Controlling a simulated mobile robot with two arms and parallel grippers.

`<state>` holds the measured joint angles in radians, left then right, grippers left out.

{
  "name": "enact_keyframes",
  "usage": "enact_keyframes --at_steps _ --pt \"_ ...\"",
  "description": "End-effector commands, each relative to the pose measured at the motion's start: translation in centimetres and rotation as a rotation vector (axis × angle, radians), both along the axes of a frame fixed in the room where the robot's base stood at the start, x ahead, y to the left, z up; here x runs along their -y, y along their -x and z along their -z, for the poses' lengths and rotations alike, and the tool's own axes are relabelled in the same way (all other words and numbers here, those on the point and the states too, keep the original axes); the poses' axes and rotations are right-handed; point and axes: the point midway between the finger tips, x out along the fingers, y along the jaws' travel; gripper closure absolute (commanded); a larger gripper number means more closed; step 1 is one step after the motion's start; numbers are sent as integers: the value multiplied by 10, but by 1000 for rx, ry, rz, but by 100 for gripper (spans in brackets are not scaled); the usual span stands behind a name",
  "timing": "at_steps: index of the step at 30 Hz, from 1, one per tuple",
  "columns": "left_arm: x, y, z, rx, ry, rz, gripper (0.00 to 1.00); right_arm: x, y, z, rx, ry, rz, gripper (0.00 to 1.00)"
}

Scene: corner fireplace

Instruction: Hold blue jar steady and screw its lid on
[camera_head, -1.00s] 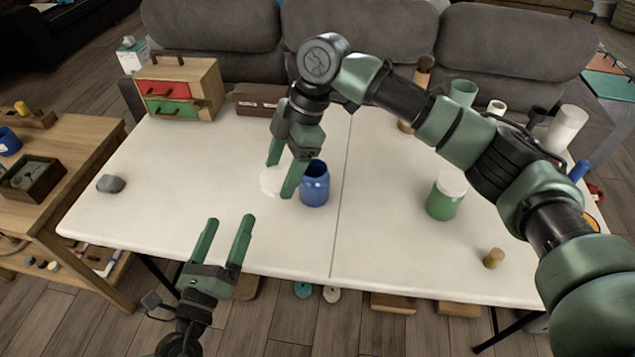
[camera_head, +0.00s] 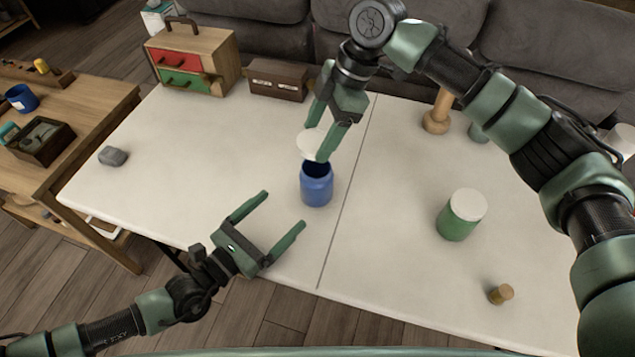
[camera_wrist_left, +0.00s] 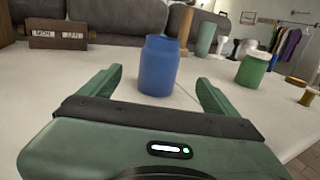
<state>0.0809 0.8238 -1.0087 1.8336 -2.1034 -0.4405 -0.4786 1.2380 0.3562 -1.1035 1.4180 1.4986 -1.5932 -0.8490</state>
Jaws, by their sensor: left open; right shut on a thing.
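The blue jar (camera_head: 316,188) stands upright on the white table with its dark mouth open. It also shows in the left wrist view (camera_wrist_left: 159,66), ahead of and between my left fingers. My right gripper (camera_head: 330,136) is shut on the white lid (camera_head: 312,143), which it holds just above and behind the jar's mouth, apart from it as far as I can tell. My left gripper (camera_head: 284,216) is open and empty at the table's front edge, to the jar's lower left, with its fingers pointing towards the jar and not touching it.
On the white table (camera_head: 200,170), a green jar with a white lid (camera_head: 461,215) and a small cork-like piece (camera_head: 501,294) stand right. A grey stone (camera_head: 113,156) lies left. A drawer box (camera_head: 191,63) and a brown box (camera_head: 278,80) stand at the back.

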Motion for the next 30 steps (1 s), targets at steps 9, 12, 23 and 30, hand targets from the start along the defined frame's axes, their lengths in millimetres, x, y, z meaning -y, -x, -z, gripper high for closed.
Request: enact_keyframes --at_steps 9,12,23,30 --pt "25 -28 -2 2 7 -1 9 0 0 0 0 0 1 69" --pt "38 -43 -2 3 6 -2 9 0 0 0 0 0 1 69" --pt "74 -84 -1 2 3 -1 9 0 0 0 0 0 1 69" --pt "79 -90 -1 1 2 -1 9 0 0 0 0 0 1 69"
